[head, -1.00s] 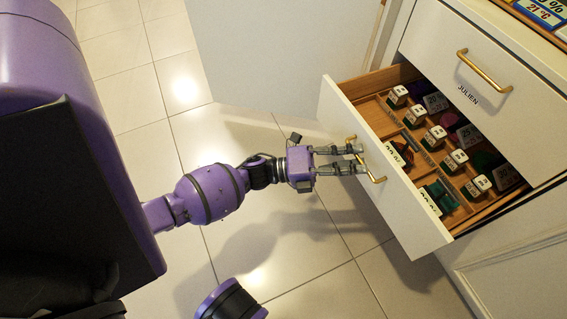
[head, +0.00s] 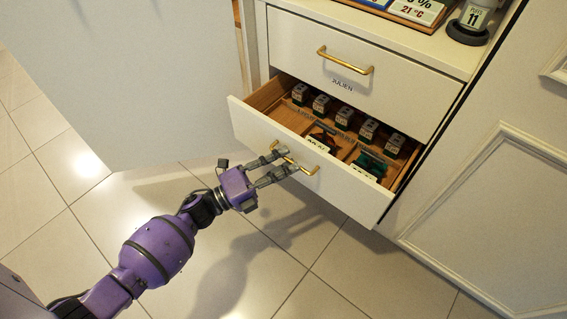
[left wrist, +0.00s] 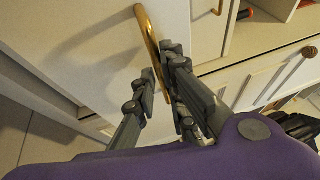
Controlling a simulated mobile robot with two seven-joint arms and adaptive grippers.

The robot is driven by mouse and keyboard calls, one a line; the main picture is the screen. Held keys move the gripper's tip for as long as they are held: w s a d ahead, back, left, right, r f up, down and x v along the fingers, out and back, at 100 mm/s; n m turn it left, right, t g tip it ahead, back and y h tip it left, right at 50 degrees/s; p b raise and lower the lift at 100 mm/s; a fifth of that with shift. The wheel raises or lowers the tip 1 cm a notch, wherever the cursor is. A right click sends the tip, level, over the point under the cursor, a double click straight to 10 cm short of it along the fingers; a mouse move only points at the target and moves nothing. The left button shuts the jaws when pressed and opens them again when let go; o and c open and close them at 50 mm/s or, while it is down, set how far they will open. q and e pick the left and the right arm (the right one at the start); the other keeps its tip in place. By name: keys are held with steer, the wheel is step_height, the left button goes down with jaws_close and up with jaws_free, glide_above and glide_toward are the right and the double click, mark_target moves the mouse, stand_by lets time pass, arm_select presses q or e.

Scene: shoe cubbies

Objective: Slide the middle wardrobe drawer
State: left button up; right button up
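The middle drawer (head: 247,125) is a white drawer with a brass handle (head: 311,172). It stands partly open below a closed drawer. My left gripper (head: 287,161) is at this handle, in front of the drawer face. In the left wrist view, the handle (left wrist: 146,28) runs between the fingertips of my left gripper (left wrist: 160,68), which close in on both sides of it. The exact contact is partly hidden by the fingers. Cubes and small labelled items lie in the drawer's wooden compartments. My right gripper is not in view.
The closed upper drawer (head: 300,55) has its own brass handle and the label JULIEN. A white panel (head: 130,80) stands at the left and a panelled door (head: 490,210) at the right. Signs and a dark round-based item stand on top. Tiled floor (head: 330,270) is clear in front.

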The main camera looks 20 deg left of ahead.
arm_select(q)
steer(key=shift+o, duration=1.2)
steer(key=v, duration=1.2)
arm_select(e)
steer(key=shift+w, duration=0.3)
